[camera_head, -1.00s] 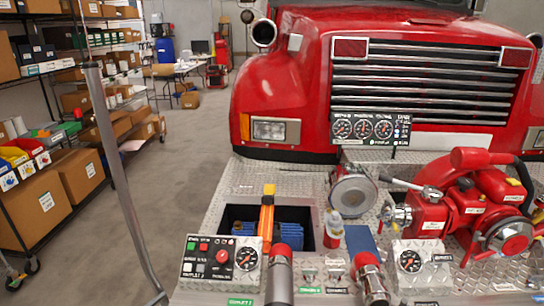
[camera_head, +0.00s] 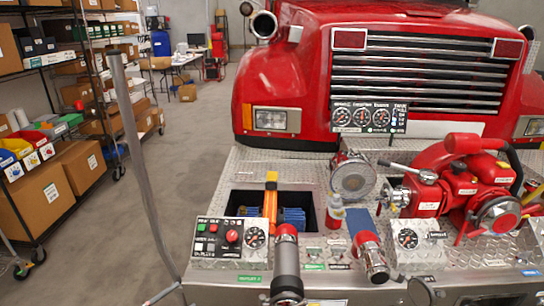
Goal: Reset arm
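Neither of my grippers shows in the head view, and no part of my arms can be made out. The red fire truck (camera_head: 275,92) stands ahead with its diamond-plate bumper deck (camera_head: 215,205) in front. On the deck are a red pump (camera_head: 455,190) at the right and a round metal cap (camera_head: 352,178) in the middle. A control panel (camera_head: 228,243) with buttons, a red knob and a gauge sits at the front left.
An open recess (camera_head: 240,199) holds a blue part and an orange-yellow upright tool (camera_head: 270,198). A small bottle (camera_head: 335,212) stands beside it. A tall grey pole (camera_head: 139,165) rises at the left. Shelves with boxes (camera_head: 82,165) line the left; the floor (camera_head: 190,140) between is clear.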

